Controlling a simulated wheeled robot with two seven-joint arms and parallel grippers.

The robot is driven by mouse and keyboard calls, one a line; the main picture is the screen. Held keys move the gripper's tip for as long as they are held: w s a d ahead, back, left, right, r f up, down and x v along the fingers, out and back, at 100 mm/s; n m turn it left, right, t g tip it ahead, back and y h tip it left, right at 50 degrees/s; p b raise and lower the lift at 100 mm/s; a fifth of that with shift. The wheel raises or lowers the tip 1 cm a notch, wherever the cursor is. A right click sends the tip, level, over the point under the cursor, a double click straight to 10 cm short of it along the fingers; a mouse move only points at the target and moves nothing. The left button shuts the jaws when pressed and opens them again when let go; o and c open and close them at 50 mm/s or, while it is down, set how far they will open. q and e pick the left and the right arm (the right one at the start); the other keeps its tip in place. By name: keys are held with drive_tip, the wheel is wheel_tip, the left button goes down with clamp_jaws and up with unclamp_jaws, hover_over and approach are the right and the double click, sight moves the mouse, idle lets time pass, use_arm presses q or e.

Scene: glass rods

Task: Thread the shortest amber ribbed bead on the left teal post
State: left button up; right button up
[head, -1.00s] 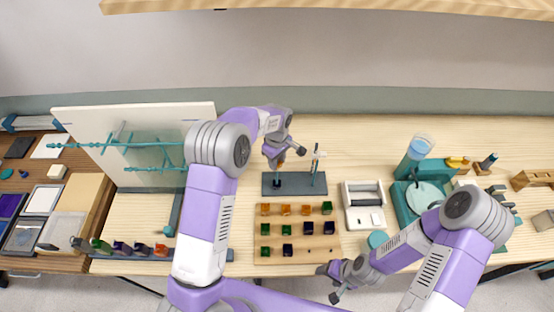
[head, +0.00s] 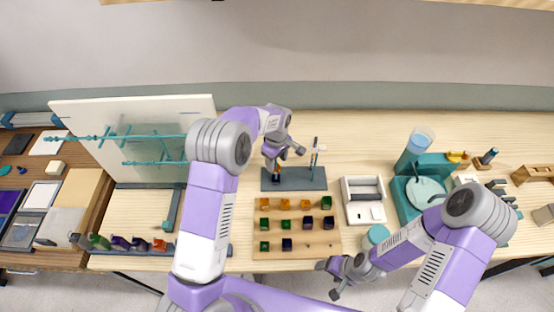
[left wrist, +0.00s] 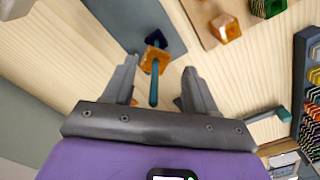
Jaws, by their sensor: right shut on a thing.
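An amber bead (left wrist: 154,56) sits around the left teal post (left wrist: 153,88) in the left wrist view, above a dark blue bead (left wrist: 158,37). In the head view the posts stand on a dark slate base (head: 300,184), with the right post (head: 315,158) further right. My left gripper (left wrist: 160,72) is open, its fingers apart on either side of the post and clear of the amber bead. My right gripper (head: 330,280) is low at the table's front edge, shut; what it holds is too small to make out.
A wooden board (head: 315,250) with amber, green and dark beads lies in front of the base. A white tray (head: 351,210) and a teal machine (head: 400,180) stand to the right. A teal branched rack (head: 150,163) with a white panel stands left.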

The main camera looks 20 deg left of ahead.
use_arm(q)
drive_tip(key=shift+o, duration=0.3)
drive_tip(key=shift+f, duration=0.15)
use_arm(e)
drive_tip(key=shift+s+d+f, duration=0.1)
drive_tip(key=shift+s+f, duration=0.05)
drive_tip(key=shift+f, duration=0.35)
use_arm(q)
drive_tip(key=shift+w+a+r+p, duration=0.1)
drive_tip(key=shift+w+r+p, duration=0.05)
drive_tip(key=shift+r+p, duration=0.55)
wheel_tip(320, 180, up, 7)
drive_tip(key=p, duration=0.4)
use_arm(e)
wheel_tip(320, 180, up, 5)
drive_tip(key=shift+r, duration=0.15)
use_arm(q)
drive_tip(key=shift+f, duration=0.1)
